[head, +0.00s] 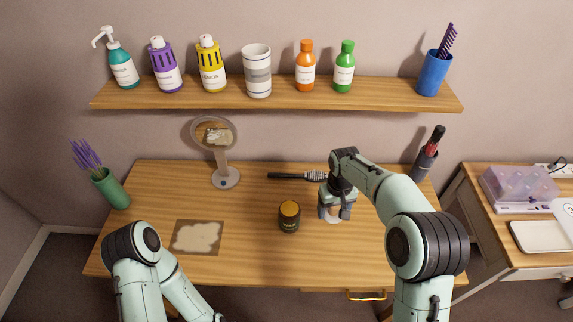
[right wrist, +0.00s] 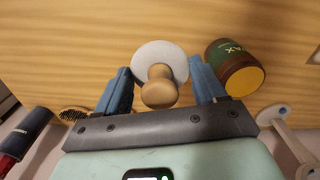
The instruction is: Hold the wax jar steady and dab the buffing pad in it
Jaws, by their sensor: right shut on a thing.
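The wax jar (head: 289,219) is dark with an amber top and stands upright on the table. It also shows in the right wrist view (right wrist: 228,62), with part of its label visible. My right gripper (head: 334,212) is just right of the jar, apart from it. It is shut on the wooden knob of the buffing pad (right wrist: 158,90). The pad's round white disc (head: 333,220) shows below the fingers in the head view; whether it touches the table I cannot tell. My left arm is at the lower left, and its gripper is out of view.
A pale patterned mat (head: 196,237) lies left of the jar. A round mirror (head: 226,176), a hairbrush (head: 297,176) and a dark cup (head: 424,164) stand or lie behind. A bottle shelf (head: 280,94) is above. The table between mat and jar is clear.

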